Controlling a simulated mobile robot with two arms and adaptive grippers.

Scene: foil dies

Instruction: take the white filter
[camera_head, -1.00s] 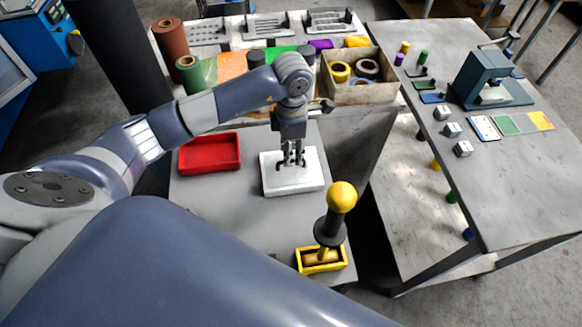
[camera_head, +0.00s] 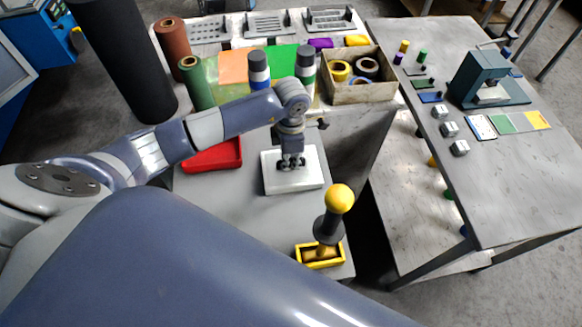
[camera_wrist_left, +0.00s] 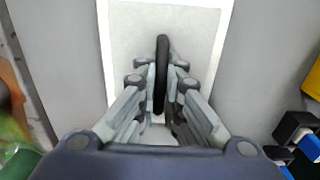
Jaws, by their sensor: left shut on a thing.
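A flat white slab (camera_head: 309,182) with a black upright handle lies on the grey table in the head view. In the left wrist view, the white slab (camera_wrist_left: 200,25) is below my fingers and the black handle (camera_wrist_left: 162,70) stands between them. My left gripper (camera_head: 291,165) points straight down at the slab's middle and is shut on the handle; it also fills the left wrist view (camera_wrist_left: 160,88). The slab looks flat on the table. A thin white card (camera_head: 485,128) lies on the right table. I cannot tell which white piece is called the filter. My right gripper is out of view.
A red tray (camera_head: 228,152) sits left of the slab, partly behind my arm. A yellow box (camera_head: 338,262) with a yellow-knobbed stamp stands in front right. A bin of rolls (camera_head: 385,90) and upright rolls (camera_head: 195,82) are behind. A press (camera_head: 487,78) stands on the right table.

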